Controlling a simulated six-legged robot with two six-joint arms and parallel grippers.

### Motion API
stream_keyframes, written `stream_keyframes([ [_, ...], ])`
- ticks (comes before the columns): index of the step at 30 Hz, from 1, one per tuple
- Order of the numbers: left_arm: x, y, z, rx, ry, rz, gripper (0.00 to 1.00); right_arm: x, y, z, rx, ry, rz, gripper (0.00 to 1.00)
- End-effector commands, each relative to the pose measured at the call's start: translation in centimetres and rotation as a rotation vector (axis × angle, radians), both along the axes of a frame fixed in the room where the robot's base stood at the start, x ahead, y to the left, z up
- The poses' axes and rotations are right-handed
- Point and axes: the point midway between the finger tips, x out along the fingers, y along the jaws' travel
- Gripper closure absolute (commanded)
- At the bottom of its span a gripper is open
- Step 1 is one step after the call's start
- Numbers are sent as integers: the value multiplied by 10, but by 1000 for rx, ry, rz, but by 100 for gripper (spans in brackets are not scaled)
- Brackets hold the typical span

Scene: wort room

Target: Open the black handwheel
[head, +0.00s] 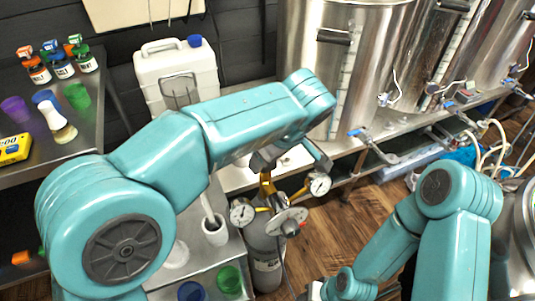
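A grey gas cylinder (266,262) stands upright on the floor at bottom centre. Its brass regulator carries a left gauge (242,212), a right gauge (319,184) and a round grey disc-like knob (288,221) at the front. I cannot make out a black handwheel clearly; the cylinder's top is partly covered by my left gripper. My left arm reaches across from the left, and my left gripper (283,160) hangs down just above the regulator. Its fingertips are not clear, nor whether it touches anything. My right gripper (316,291) is low at the bottom edge, mostly cut off.
Steel tanks (365,60) stand behind on a steel bench with blue-handled valves (358,132). A white canister (178,75) is behind my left arm. A side table (60,115) with bottles and cups is at left. A lower shelf (205,262) adjoins the cylinder. Wooden floor (365,205) is open to its right.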

Motion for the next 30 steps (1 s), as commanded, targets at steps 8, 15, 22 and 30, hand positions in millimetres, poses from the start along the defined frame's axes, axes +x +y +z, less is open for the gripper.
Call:
stream_keyframes([
  [8,0,0,-1,0,3,16,74,0,0,0,0,0,0,57],
  [15,0,0,-1,0,4,16,74,0,0,0,0,0,0,57],
  [22,0,0,-1,-1,2,16,19,0,0,0,0,0,0,57],
  [30,-3,-4,16,-1,1,14,19,0,0,13,0,0,0,57],
])
